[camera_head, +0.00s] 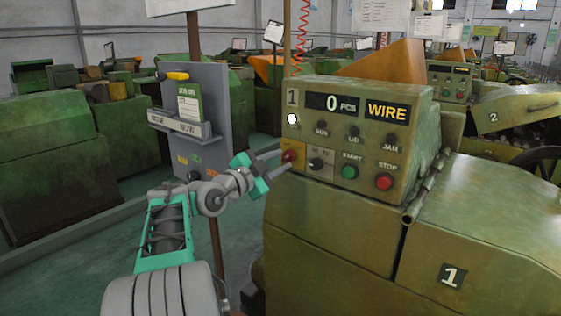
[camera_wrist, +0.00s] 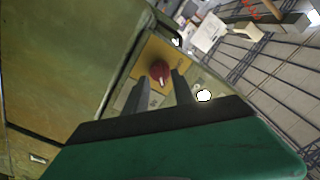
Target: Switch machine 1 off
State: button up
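Machine 1 (camera_head: 330,205) is green, with a control panel facing me. Its display (camera_head: 334,104) reads 0 PCS, beside a lit WIRE sign (camera_head: 387,111). A white lamp (camera_head: 291,119) glows at the panel's left; the other indicator lamps look dark. A red knob (camera_head: 290,156) sits on a yellow plate, left of a black selector (camera_head: 316,164), a green START button (camera_head: 348,172) and a red STOP button (camera_head: 384,182). My gripper (camera_head: 284,160) is open at the red knob. In the wrist view the knob (camera_wrist: 160,71) shows between the fingertips; contact cannot be told.
A pipe-like bar (camera_head: 425,190) runs along machine 1's right side. Machine 2 (camera_head: 505,115) stands behind right. Open floor (camera_head: 90,275) lies at left.

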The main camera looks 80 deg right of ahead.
jog(key=shift+s+d, duration=0.2)
jog(key=shift+d, duration=0.3)
grip_shut()
